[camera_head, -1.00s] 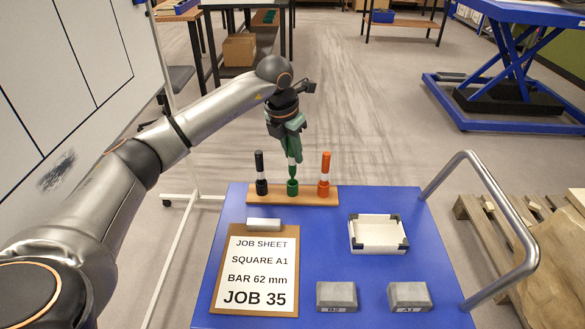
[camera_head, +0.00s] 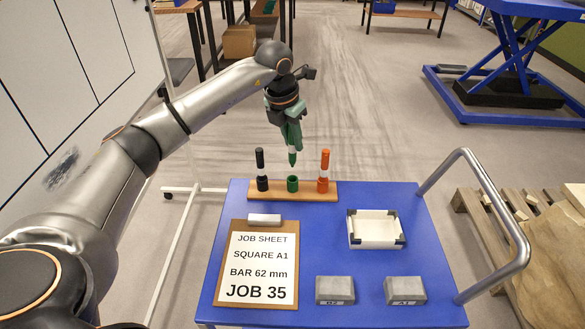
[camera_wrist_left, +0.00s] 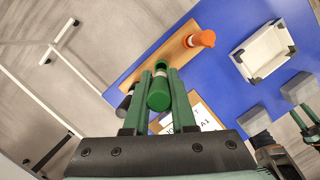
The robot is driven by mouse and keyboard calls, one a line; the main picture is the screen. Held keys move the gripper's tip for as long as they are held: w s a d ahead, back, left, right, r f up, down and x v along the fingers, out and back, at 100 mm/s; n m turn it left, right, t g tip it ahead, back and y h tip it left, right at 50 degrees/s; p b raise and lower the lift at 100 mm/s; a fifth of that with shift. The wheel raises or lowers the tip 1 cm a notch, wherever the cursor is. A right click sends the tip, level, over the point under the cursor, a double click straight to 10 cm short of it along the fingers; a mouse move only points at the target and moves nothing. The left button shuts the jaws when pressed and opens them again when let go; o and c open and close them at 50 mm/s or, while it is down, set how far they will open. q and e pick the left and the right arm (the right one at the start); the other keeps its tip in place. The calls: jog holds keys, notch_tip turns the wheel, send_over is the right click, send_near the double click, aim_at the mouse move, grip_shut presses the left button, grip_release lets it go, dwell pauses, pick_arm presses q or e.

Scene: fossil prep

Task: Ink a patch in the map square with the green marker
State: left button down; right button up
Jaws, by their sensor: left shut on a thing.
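My left gripper (camera_head: 288,118) is shut on the green marker (camera_head: 293,157) and holds it upright, lower end down, just above the green socket (camera_head: 292,184) of the wooden rack (camera_head: 250,190). The marker is clear of the rack. In the left wrist view the marker (camera_wrist_left: 158,93) sits between the two green fingers. A white board (camera_head: 95,75) with black grid lines, apparently the map, stands at the left; a dark smudge (camera_head: 60,170) marks it. A job sheet (camera_head: 258,262) reads SQUARE A1, BAR 62 mm, JOB 35.
A black marker (camera_head: 261,168) and an orange marker (camera_head: 324,168) stand in the rack beside the green socket. The blue cart top (camera_head: 330,230) also holds a white tray (camera_head: 375,243) and two grey blocks, labelled B2 (camera_head: 335,288) and A1 (camera_head: 405,288). A metal handle (camera_head: 500,210) rises at its right.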

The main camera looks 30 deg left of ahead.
pick_arm(q)
jog(key=p+v, duration=0.2)
jog(key=w+p+v, duration=0.1)
jog(key=p+v, duration=0.1)
jog(key=v, duration=0.1)
jog(key=shift+r, duration=0.1)
jog(key=shift+w, duration=0.1)
dwell(0.3)
